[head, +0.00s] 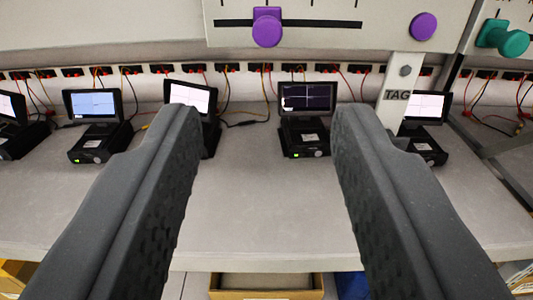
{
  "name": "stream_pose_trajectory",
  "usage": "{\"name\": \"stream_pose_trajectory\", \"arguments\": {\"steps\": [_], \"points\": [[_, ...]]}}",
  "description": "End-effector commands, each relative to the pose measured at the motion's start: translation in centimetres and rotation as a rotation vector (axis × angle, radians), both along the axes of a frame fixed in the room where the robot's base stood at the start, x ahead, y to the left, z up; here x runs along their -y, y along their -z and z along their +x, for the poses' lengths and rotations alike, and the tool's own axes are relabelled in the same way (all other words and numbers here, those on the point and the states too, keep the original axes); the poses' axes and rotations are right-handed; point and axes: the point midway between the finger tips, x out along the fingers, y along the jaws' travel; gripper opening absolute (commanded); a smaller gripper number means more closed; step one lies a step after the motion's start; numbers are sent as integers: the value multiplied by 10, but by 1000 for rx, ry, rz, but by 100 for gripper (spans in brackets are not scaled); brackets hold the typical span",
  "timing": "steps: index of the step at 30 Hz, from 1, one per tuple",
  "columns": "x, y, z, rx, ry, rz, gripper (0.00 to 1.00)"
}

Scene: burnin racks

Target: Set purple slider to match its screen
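The purple slider (267,27) sits on a dark horizontal track (325,24) on a pale panel (225,37) at the top. It is left of the track's visible middle, and tick marks above are cut off by the frame. A purple round knob (423,27) is on the same panel to the right. Several small screens stand on the bench below; a dark one (308,97) is below the slider. I cannot tell which screen belongs to it, and no value is readable. My gripper (268,118) is open and empty, its fingers wide apart below the slider.
A grey bench (265,215) spans the view, with black units and red and yellow wires along the back. A teal knob (505,38) is at upper right. A cardboard box (265,287) is below the bench.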

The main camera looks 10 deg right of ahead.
Motion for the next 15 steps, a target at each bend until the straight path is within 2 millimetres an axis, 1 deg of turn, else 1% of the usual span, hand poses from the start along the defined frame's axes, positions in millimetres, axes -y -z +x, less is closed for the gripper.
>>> {"name": "stream_pose_trajectory", "arguments": {"steps": [6,15], "points": [[-1,-1,-6,5,1,0,40],[-1,-1,-7,3,1,0,40]]}}
